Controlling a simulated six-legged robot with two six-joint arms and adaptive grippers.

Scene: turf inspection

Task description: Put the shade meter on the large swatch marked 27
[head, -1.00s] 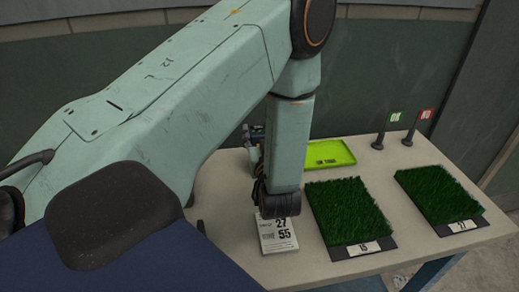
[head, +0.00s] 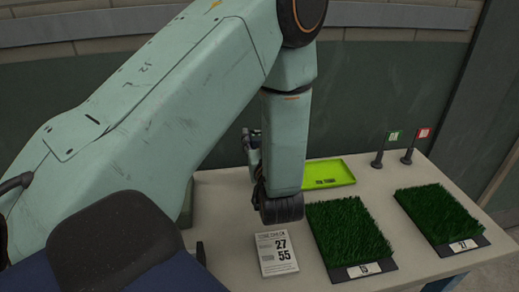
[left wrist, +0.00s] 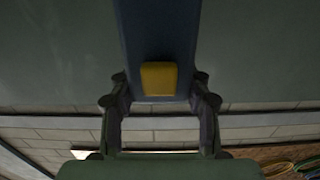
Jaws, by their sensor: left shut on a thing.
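The large swatch marked 27 (head: 439,213) is a dark green turf square on a dark base at the table's right. My left gripper (head: 252,150) is mostly hidden behind my own arm in the head view, left of the swatches. In the left wrist view my left gripper (left wrist: 158,105) is shut on a dark blue body with a yellow patch, which looks like the shade meter (left wrist: 158,35). The meter's far end runs out of that picture. It cannot be made out clearly in the head view. My right gripper is not in view.
Another turf swatch (head: 350,236), with a blurred label, lies between my arm and the marked swatch. A card (head: 276,254) showing 27 and 55 lies at the front. Behind are a lime tray (head: 328,173), a green flag (head: 393,136) and a red flag (head: 424,133).

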